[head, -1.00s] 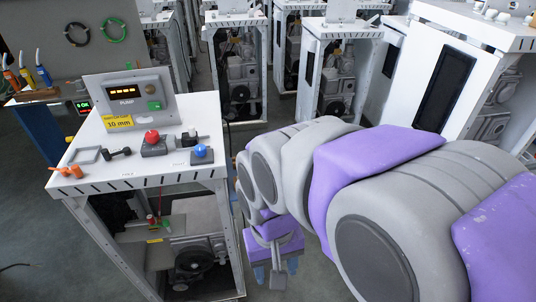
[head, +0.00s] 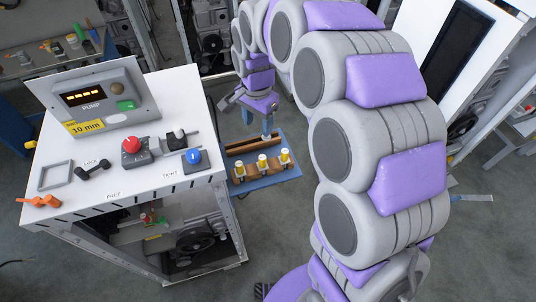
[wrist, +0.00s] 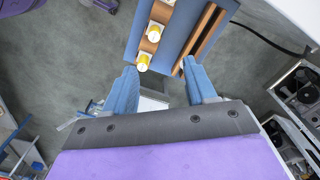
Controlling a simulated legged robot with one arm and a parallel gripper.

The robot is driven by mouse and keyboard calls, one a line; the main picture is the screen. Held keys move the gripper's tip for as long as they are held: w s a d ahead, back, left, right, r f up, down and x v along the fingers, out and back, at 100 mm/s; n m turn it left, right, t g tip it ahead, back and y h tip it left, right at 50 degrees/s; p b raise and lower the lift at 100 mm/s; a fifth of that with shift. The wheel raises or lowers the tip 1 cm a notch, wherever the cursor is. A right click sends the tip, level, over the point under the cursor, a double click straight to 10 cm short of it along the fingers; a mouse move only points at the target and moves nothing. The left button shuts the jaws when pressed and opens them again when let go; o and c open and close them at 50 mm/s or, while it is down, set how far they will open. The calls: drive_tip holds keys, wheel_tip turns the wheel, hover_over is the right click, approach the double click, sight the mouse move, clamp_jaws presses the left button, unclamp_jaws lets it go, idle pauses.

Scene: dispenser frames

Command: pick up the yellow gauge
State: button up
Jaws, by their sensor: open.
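Three yellow-and-white gauges (head: 262,162) stand in a row on a wooden rack on a blue tray (head: 262,182). I cannot tell which one the task means. In the wrist view, the nearest yellow gauge (wrist: 143,62) sits at the rack's near end, just beyond the left finger, with another yellow gauge (wrist: 155,32) behind it. My gripper (wrist: 160,66) is open, with two blue fingers apart and nothing between them. In the head view my gripper (head: 268,128) hangs over the tray's back part, behind the gauges.
A white pump cabinet top (head: 140,185) stands left of the tray, with a red button (head: 131,145), a blue button (head: 192,157), an orange part (head: 40,201) and a square frame (head: 55,176). Other machine cabinets stand behind. Floor shows right of the tray.

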approach(264, 157)
drive_tip(key=f, duration=0.1)
drive_tip(key=a+f, duration=0.1)
drive_tip(key=f, duration=0.3)
drive_tip(key=shift+w+a, duration=0.25)
drive_tip(key=shift+a, duration=0.05)
drive_tip(key=shift+a+f, duration=0.15)
drive_tip(key=shift+f, duration=0.25)
drive_tip(key=f, duration=0.1)
drive_tip(key=d+f, duration=0.1)
drive_tip(key=f, duration=0.2)
drive_tip(key=shift+s+d+f, duration=0.15)
drive_tip(key=shift+s+d, duration=0.05)
drive_tip(key=shift+d, duration=0.2)
drive_tip(key=shift+a+f, duration=0.1)
drive_tip(key=shift+f, duration=0.45)
drive_tip(key=shift+a, duration=0.3)
drive_tip(key=shift+c, duration=0.3)
drive_tip(key=shift+d, duration=0.25)
drive_tip(key=c, duration=0.7)
drive_tip(key=shift+a, duration=0.15)
clamp_jaws()
